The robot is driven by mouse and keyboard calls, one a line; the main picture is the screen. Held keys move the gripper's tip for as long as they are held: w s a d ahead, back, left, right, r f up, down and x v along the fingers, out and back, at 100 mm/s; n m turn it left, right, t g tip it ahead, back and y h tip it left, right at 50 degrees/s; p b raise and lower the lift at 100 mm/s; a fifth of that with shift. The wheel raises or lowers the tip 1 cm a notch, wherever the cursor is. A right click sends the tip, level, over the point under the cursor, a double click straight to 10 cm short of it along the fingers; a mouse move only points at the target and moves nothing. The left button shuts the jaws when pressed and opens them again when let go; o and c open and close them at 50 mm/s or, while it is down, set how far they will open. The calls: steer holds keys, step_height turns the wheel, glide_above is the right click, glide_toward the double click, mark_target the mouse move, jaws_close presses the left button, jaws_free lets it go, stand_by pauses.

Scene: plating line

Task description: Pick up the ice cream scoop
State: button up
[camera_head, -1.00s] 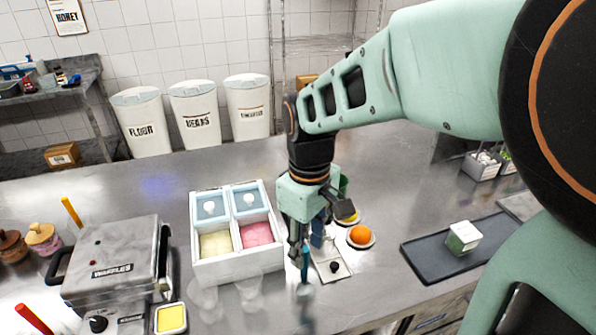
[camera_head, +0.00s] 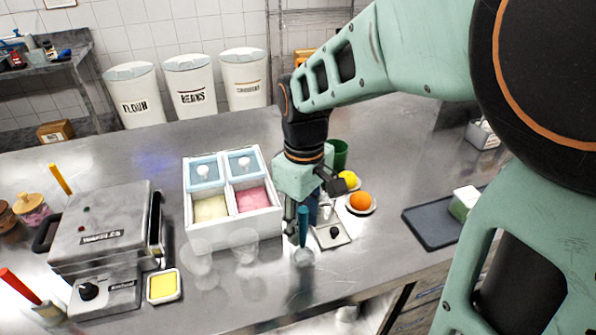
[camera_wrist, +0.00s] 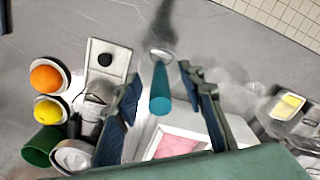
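The ice cream scoop has a teal handle (camera_head: 303,226) and a pale round metal head (camera_head: 304,257). It appears upright, handle up, in front of the white ice cream tub box (camera_head: 235,236). In the wrist view the handle (camera_wrist: 160,95) lies between the two blue-padded fingers of my gripper (camera_wrist: 163,108), with gaps on both sides. My gripper (camera_head: 306,212) is open and points down at the handle in the head view. My fingers partly overlap the scoop there, so the exact depth between them is unclear.
Clear glasses (camera_head: 243,246) stand left of the scoop. A waffle maker (camera_head: 104,240) is at left. A dark tray (camera_head: 430,229) lies right.

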jaws_close()
steer(key=shift+r, duration=0.15)
